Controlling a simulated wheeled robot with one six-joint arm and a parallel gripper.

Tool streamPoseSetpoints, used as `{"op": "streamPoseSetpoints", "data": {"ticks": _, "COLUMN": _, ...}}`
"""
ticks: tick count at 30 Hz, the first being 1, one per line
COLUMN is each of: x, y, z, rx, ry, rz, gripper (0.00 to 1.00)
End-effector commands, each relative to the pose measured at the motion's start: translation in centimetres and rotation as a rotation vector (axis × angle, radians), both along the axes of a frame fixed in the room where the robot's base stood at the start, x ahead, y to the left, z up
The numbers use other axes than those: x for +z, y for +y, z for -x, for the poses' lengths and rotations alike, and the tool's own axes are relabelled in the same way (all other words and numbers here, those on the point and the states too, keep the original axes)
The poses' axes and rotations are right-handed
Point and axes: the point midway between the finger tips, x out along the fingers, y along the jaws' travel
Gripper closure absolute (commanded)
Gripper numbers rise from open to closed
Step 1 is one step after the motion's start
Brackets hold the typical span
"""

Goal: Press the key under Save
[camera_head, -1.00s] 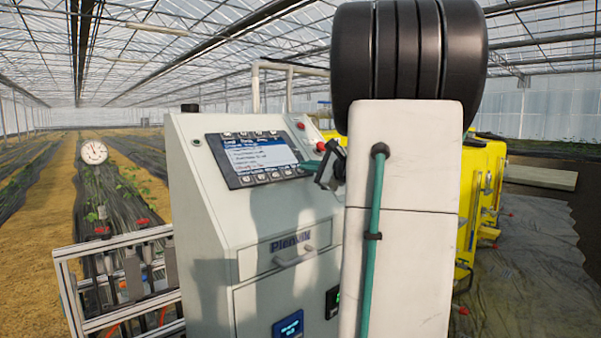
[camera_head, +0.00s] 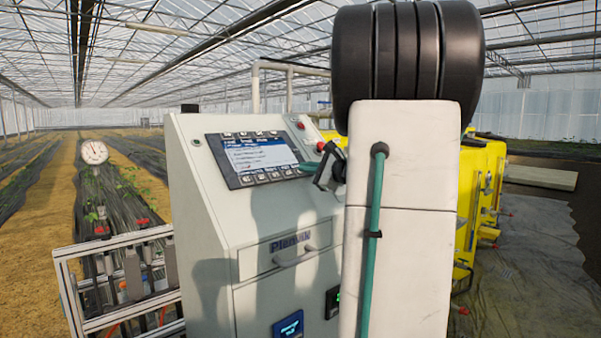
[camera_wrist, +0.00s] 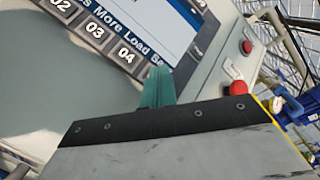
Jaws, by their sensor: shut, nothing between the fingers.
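The control panel screen (camera_head: 255,153) on the grey cabinet has rows of keys along its top and bottom edges. In the wrist view, keys marked 02, 03 (camera_wrist: 95,30) and 04 (camera_wrist: 126,55) show. Labels More, Load and a partly covered one beginning "Sa" (camera_wrist: 158,72) run along the screen's lower edge. My gripper (camera_wrist: 158,86) is shut and empty. Its teal tip covers the spot by the "Sa" label, just right of key 04; what lies behind the tip is hidden, and contact cannot be told. In the head view my gripper (camera_head: 309,167) is at the screen's lower right corner.
A red button (camera_wrist: 238,88) sits right of the screen, close to my gripper. A drawer handle (camera_head: 294,258) juts from the cabinet front. Yellow equipment (camera_head: 487,190) stands behind at right, and a metal frame with valves (camera_head: 120,270) at left.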

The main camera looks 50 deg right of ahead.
Motion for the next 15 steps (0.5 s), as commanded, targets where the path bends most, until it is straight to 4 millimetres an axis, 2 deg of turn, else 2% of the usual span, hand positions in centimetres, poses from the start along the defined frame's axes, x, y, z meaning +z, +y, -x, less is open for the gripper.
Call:
{"op": "streamPoseSetpoints", "data": {"ticks": 8, "x": 0.03, "y": 0.01, "z": 0.06, "rx": 0.000, "ry": 0.001, "rz": 0.000, "gripper": 1.00}}
{"op": "streamPoseSetpoints", "data": {"ticks": 15, "x": 0.86, "y": 0.16, "z": 0.78, "rx": -0.001, "ry": 0.000, "rz": 0.002, "gripper": 1.00}}
